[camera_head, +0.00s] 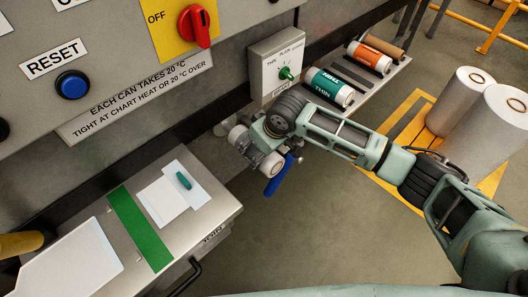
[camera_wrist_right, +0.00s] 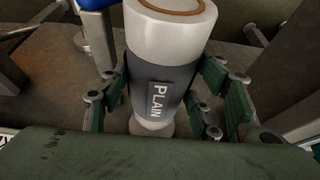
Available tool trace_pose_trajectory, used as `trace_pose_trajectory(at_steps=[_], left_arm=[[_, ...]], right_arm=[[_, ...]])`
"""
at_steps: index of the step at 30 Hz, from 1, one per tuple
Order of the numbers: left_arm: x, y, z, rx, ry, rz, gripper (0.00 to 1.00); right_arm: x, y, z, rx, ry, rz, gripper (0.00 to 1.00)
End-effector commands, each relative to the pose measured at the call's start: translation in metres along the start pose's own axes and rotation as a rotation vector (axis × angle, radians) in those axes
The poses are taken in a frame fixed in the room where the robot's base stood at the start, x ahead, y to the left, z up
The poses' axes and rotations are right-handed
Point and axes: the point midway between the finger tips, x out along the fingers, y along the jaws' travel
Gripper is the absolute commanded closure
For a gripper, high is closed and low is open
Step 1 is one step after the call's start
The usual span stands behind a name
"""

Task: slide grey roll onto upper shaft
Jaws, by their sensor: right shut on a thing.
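The grey roll (camera_wrist_right: 162,85), white with a dark grey band marked PLAIN, stands between the green finger pads of my right gripper (camera_wrist_right: 165,95) in the right wrist view. The pads are shut on its banded middle. Its near brown core ring shows at the top. In the head view the roll's white end (camera_head: 239,137) shows beside my right gripper (camera_head: 257,149), in front of the machine's lower side. The upper shaft cannot be made out clearly; the gripper and roll cover that area. I cannot tell whether the roll touches a shaft. My left gripper is not in view.
A blue lever (camera_head: 279,178) hangs close below my right gripper. A rack holds a teal roll (camera_head: 330,86), an orange roll (camera_head: 370,57) and a brown roll (camera_head: 383,47). A selector box (camera_head: 278,62) is on the machine. Large white rolls (camera_head: 455,100) stand right. Open floor lies below.

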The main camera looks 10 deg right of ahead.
Motion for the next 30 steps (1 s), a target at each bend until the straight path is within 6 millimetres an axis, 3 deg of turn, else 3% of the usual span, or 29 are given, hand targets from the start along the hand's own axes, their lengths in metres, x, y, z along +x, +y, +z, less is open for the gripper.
trace_pose_trajectory(at_steps=[18, 30], left_arm=[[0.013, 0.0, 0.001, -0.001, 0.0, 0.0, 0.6], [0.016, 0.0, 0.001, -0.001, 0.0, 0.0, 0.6]], right_arm=[[0.015, 0.0, -0.04, 0.0, 0.005, 0.0, 0.86], [0.018, 0.0, -0.048, -0.001, 0.004, 0.0, 0.86]])
